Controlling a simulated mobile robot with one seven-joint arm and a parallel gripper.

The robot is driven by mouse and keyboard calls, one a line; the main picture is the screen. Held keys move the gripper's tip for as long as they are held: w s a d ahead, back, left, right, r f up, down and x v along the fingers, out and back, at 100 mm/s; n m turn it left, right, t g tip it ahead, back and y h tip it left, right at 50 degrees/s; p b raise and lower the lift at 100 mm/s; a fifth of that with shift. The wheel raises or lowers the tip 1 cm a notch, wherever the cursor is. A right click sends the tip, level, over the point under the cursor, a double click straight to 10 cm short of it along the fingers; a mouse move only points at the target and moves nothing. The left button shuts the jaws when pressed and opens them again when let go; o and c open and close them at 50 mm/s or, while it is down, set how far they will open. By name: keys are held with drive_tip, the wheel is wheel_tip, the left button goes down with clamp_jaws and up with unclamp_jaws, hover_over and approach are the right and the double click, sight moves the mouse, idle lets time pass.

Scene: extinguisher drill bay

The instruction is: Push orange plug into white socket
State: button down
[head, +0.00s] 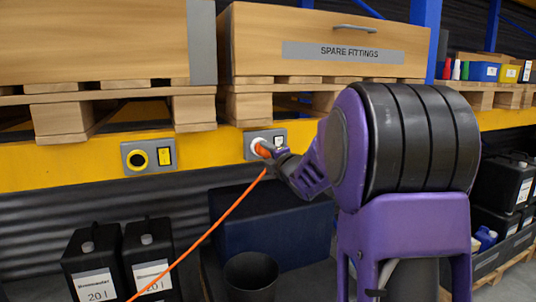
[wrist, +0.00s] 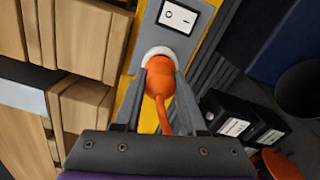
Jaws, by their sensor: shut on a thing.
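The orange plug (head: 264,150) is held in my gripper (head: 272,154), right at the white socket (head: 256,143) on a grey plate on the yellow beam. In the wrist view, the plug (wrist: 159,82) sits between the two dark fingers of the gripper (wrist: 160,72). Its front meets the white ring of the socket (wrist: 158,51). The plug appears in line with the socket, but its front end is hidden and I cannot tell how deep it is. An orange cable (head: 212,229) hangs from the plug down to the lower left.
Pallets with wooden crates (head: 325,45) stand above the beam. Black canisters (head: 148,257), a dark blue box (head: 275,230) and a black bin (head: 251,276) are below.

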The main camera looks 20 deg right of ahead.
drive_tip(key=shift+w, duration=0.45)
idle(0.7)
drive_tip(key=shift+c, duration=2)
unclamp_jaws()
drive_tip(key=shift+b, duration=0.3)
drive_tip(key=shift+s+b, duration=0.55)
drive_tip(key=shift+s, duration=0.45)
drive_tip(key=s+b, duration=0.2)
drive_tip(key=s, duration=0.5)
drive_tip(key=shift+d, duration=0.2)
